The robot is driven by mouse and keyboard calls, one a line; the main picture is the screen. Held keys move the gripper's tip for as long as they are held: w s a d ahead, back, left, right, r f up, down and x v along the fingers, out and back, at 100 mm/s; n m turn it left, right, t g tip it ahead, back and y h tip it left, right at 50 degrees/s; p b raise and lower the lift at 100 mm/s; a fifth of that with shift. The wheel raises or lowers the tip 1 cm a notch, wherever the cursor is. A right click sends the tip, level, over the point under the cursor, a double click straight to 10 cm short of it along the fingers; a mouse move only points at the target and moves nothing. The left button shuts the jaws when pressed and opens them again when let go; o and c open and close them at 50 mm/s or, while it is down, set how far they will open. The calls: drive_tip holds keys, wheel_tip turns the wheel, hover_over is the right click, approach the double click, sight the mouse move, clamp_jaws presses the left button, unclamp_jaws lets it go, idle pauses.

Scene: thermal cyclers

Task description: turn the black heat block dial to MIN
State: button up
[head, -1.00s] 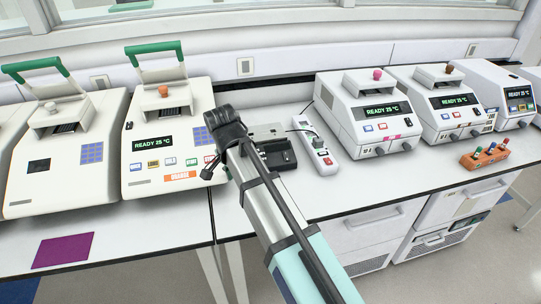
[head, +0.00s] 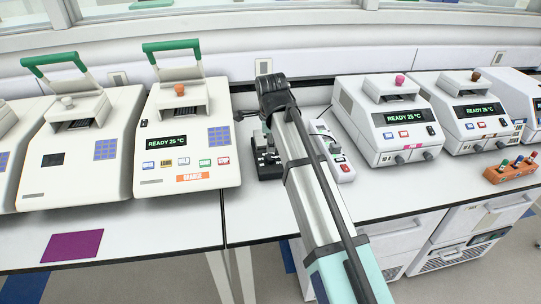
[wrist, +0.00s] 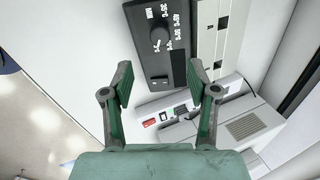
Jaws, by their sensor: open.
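The black heat block (head: 266,168) sits on the bench in the head view, partly hidden behind my arm. In the wrist view the black heat block (wrist: 158,68) shows its round black dial (wrist: 159,35) near the top, with white markings around it. A small white mark shows at the dial's lower edge; I cannot read which label it points at. My gripper (wrist: 160,76) has two green fingers spread apart and empty. The dial appears beyond the fingertips, above the gap between them, untouched. In the head view the fingers are mostly hidden by my arm.
A white thermal cycler (head: 185,145) with a raised green-handled lid stands left, and another cycler (head: 390,125) stands right. A purple mat (head: 72,245) lies front left. Bare bench lies before the block.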

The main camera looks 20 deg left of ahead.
sight(270, 157)
drive_tip(key=p+x, duration=0.2)
drive_tip(key=x, duration=0.9)
drive_tip(key=shift+f+p, duration=0.2)
drive_tip(key=shift+p, duration=0.15)
drive_tip(key=shift+c, duration=0.3)
clamp_jaws()
